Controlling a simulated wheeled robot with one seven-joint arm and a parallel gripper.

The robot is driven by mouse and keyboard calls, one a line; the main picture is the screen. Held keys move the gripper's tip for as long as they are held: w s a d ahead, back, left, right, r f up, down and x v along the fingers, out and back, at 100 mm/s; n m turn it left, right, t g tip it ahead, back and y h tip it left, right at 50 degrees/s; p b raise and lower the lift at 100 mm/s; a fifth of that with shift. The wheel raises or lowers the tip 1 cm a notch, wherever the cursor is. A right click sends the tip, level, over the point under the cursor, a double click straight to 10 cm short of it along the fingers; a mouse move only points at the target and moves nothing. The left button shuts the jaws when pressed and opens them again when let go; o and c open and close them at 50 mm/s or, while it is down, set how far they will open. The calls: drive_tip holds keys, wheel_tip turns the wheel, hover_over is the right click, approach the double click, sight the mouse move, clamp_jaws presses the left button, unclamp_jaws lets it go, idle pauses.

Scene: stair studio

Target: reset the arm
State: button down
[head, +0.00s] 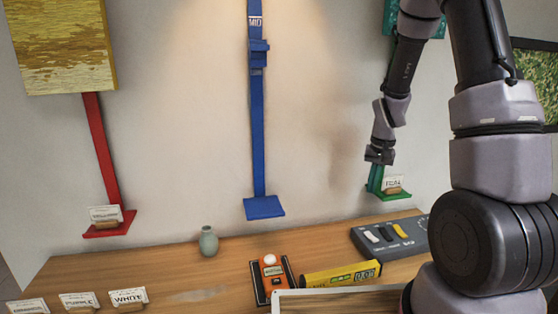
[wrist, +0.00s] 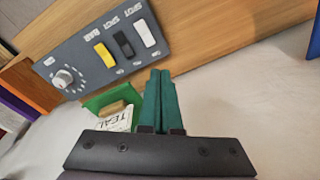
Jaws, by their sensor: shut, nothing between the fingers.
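My gripper (head: 375,186) hangs from my arm at the right of the head view, pointing down close in front of the wall, beside the teal ledge (head: 392,196). In the wrist view its two green fingers (wrist: 160,76) lie together, shut with nothing between them. The ledge also shows in the wrist view (wrist: 98,101), left of the fingers, bearing a card marked TEAL (wrist: 117,118) in a wooden holder. I cannot tell whether the fingers touch the ledge.
A wooden table (head: 190,283) runs along the wall below. It bears a grey switch panel (head: 410,248), a yellow level (head: 335,273), an orange device (head: 271,282) and a small vase (head: 208,241). Blue (head: 264,208) and red (head: 110,228) ledges stand left; bare wall lies between.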

drive_tip(key=s+a+r+t+y, duration=0.1)
drive_tip(key=s+a+r+t, duration=0.15)
drive_tip(key=r, duration=0.65)
drive_tip(key=s+a+r+t, duration=0.1)
drive_tip(key=s+r, duration=0.3)
drive_tip(key=r, duration=0.6)
drive_tip(key=s+a+r+t, duration=0.2)
drive_tip(key=s+r, duration=0.8)
drive_tip(key=s, duration=0.3)
drive_tip(key=shift+s+a+y, duration=0.25)
drive_tip(key=shift+a+y, duration=0.05)
drive_tip(key=shift+r+t, duration=0.1)
drive_tip(key=shift+t, duration=0.15)
